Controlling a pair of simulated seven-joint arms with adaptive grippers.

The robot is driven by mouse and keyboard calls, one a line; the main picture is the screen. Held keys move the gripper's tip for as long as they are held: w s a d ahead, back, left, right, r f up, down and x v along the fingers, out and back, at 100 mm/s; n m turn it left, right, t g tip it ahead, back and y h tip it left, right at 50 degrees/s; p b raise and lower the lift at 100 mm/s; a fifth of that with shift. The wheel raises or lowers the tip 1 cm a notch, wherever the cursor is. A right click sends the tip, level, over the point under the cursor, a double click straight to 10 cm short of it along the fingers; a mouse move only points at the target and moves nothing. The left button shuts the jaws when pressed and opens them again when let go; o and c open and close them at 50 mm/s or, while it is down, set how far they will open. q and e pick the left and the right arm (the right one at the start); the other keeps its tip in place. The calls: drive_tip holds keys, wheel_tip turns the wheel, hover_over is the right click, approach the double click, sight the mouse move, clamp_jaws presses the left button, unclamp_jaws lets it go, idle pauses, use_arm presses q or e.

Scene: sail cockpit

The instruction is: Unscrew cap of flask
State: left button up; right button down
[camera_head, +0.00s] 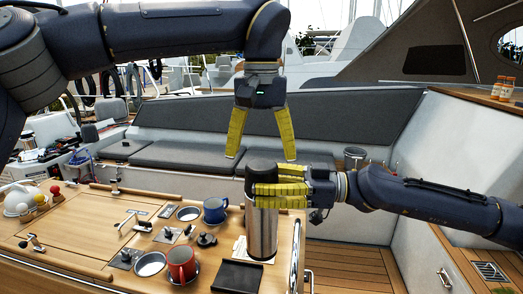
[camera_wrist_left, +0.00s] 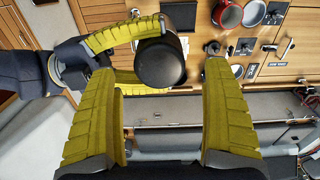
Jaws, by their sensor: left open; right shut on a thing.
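The flask (camera_head: 262,232) is a tall steel cylinder with a black cap (camera_head: 262,170), upright at the right end of the wooden table. My right gripper (camera_head: 256,194) comes from the right and is shut around its upper body, below the cap. My left gripper (camera_head: 260,156) points down above the cap, open and empty, its yellow fingers spread wide. In the left wrist view the round black cap (camera_wrist_left: 160,63) shows from above, beyond and between my left fingertips. The right gripper's fingers (camera_wrist_left: 140,55) curve around the flask there. The cap and left fingers look apart.
A blue mug (camera_head: 214,210) and a red mug (camera_head: 181,263) stand left of the flask. A black tray (camera_head: 238,276) lies in front of it. Small metal fittings cover the table's middle. A cushioned bench (camera_head: 185,155) runs behind.

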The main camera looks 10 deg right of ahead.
sight(262, 182)
use_arm(q)
drive_tip(key=shift+r, duration=0.1)
drive_tip(key=shift+m, duration=0.3)
drive_tip(key=shift+f, duration=3.8)
drive_tip(key=c, duration=1.2)
drive_tip(key=o, duration=1.2)
